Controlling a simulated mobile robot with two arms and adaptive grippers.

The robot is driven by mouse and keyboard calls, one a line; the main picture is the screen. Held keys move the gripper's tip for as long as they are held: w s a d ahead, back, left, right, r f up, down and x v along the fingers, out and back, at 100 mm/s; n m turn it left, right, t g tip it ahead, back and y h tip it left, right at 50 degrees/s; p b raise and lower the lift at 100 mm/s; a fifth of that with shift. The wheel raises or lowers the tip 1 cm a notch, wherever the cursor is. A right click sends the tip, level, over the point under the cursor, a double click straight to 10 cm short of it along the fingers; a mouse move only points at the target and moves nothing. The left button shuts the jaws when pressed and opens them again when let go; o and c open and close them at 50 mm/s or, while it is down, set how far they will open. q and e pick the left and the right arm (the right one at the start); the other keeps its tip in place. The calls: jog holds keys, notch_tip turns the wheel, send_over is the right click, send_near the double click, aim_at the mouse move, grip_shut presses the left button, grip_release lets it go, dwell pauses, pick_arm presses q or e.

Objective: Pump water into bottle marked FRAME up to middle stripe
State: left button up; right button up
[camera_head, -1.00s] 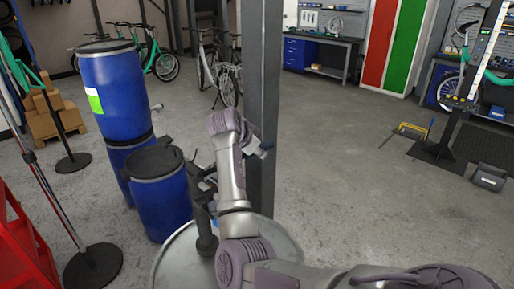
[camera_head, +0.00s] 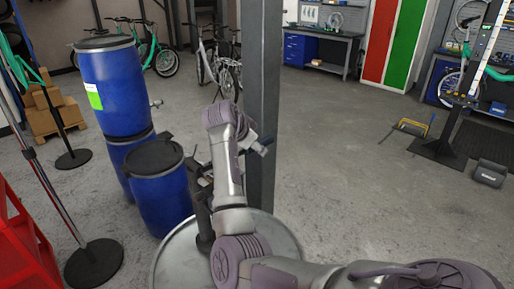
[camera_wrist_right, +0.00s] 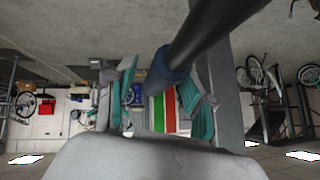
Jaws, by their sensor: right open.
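My right arm comes in from the lower right and reaches over a grey drum (camera_head: 285,238) at the bottom centre of the head view. A dark upright pump (camera_head: 203,225) stands on this drum, partly hidden by my arm. In the right wrist view my right gripper (camera_wrist_right: 160,84) is open, its teal-padded fingers spread apart. A dark rod (camera_wrist_right: 205,32) with a bluish collar runs down from the top toward the space between the fingers; I cannot tell whether it touches them. No bottle is visible, and my left gripper is out of view.
A grey post (camera_head: 262,100) stands close behind my right wrist. Blue barrels (camera_head: 112,90) stand to the left, one stacked. A round-based stand (camera_head: 95,263) and a red rack (camera_head: 22,245) are at lower left. The floor to the right is mostly clear.

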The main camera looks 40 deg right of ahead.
jog(key=v, duration=1)
jog(key=shift+a+f, duration=0.1)
jog(key=shift+f, duration=0.05)
dwell(0.8)
